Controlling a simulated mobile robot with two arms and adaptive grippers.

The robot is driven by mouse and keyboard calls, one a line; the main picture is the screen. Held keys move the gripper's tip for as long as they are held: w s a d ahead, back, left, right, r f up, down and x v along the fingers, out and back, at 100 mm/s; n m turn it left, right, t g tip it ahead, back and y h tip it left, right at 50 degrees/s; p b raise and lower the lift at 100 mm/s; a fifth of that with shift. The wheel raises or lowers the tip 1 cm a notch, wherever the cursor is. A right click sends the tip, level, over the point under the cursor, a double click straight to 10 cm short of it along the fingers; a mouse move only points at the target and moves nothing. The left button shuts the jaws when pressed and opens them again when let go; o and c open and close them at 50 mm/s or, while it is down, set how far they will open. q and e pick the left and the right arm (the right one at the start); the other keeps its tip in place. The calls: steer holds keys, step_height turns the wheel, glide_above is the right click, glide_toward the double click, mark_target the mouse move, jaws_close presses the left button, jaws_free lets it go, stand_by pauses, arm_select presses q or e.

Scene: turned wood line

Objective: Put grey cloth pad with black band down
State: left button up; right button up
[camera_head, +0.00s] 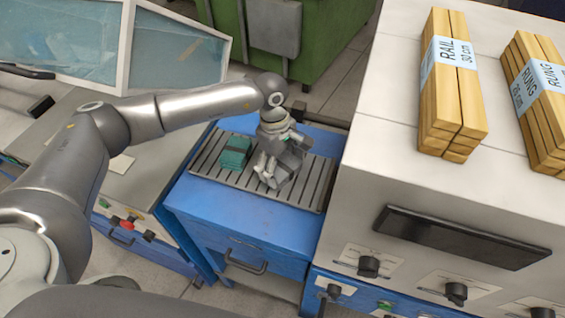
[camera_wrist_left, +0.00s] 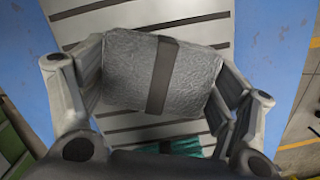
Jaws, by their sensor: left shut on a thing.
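My left gripper (camera_head: 272,178) is shut on the grey cloth pad with the black band (camera_head: 291,163), over the slatted grey top (camera_head: 210,169) of the blue bench. In the left wrist view the pad (camera_wrist_left: 188,82) sits between the two fingers of the gripper (camera_wrist_left: 160,95), with its black band (camera_wrist_left: 161,75) running across its middle. I cannot tell whether the pad touches the slats. A teal pad with a dark band (camera_head: 235,152) rests on the slats to the left of the gripper. My right gripper is not in view.
A pale cabinet (camera_head: 365,165) stands close on the right, bearing bundles of wood labelled RAIL (camera_head: 455,95) and RUNG (camera_head: 540,110). A grey machine (camera_head: 130,185) stands on the left. A green bin (camera_head: 325,40) is behind. Slats in front of the gripper are clear.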

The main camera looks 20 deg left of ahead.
arm_select(q)
steer(key=shift+f+b, duration=0.2)
steer(key=shift+b, duration=0.15)
steer(key=o, duration=0.9)
steer(key=shift+r, duration=0.1)
steer(key=shift+r+p, duration=0.15)
steer(key=shift+p, duration=0.15)
steer(key=shift+w+r, duration=0.1)
steer(key=shift+r, duration=0.2)
step_height(320, 180, up, 11)
steer(key=a+b, duration=0.1)
steer(key=b, duration=0.2)
steer(key=shift+w+a+r, duration=0.15)
steer(key=shift+w+a, duration=0.1)
steer(key=shift+a, duration=0.05)
